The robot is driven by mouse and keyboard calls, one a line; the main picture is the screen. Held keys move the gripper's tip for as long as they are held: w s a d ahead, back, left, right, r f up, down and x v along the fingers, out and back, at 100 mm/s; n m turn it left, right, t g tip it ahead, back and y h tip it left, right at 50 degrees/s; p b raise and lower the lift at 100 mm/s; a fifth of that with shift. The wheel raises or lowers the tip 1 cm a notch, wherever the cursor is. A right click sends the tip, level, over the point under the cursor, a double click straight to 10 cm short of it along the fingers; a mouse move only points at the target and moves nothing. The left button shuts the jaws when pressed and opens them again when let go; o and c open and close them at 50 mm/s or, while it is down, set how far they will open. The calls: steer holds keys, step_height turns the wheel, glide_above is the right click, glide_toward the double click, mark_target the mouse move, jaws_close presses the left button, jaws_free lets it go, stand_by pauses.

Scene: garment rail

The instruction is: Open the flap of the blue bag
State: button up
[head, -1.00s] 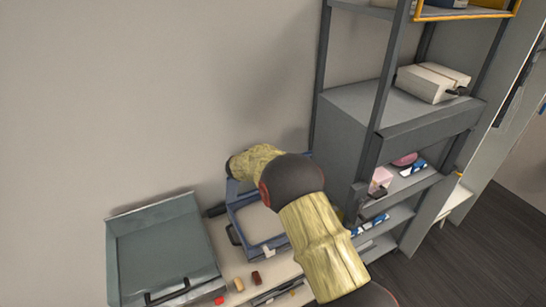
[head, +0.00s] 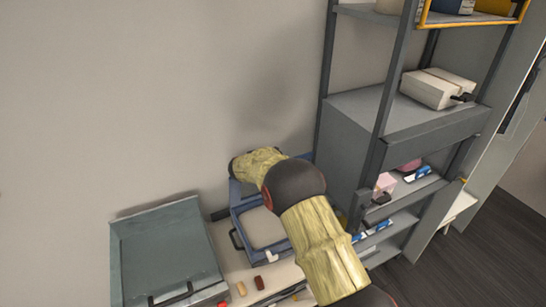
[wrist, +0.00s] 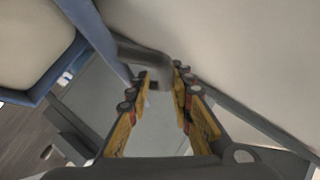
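The blue bag (head: 238,228), a blue-edged case with a pale inside, stands low against the wall in the head view. A blue panel, seemingly its flap (head: 236,192), rises at its back, partly hidden by my arm. In the wrist view a blue edge (wrist: 92,28) runs diagonally at upper left, with the pale inside (wrist: 30,45) beyond it. My gripper (wrist: 161,75) has its fingertips apart, with a grey handle-like bar (wrist: 140,54) reaching between them. I cannot tell whether they press on it. The gripper is hidden in the head view.
Small brown and tan blocks (head: 259,283) lie in front. A grey shelf rack (head: 400,120) with boxes rises close on the right. The wall is directly behind.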

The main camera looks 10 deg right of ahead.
steer(key=shift+f, duration=0.15)
steer(key=v, duration=1.2)
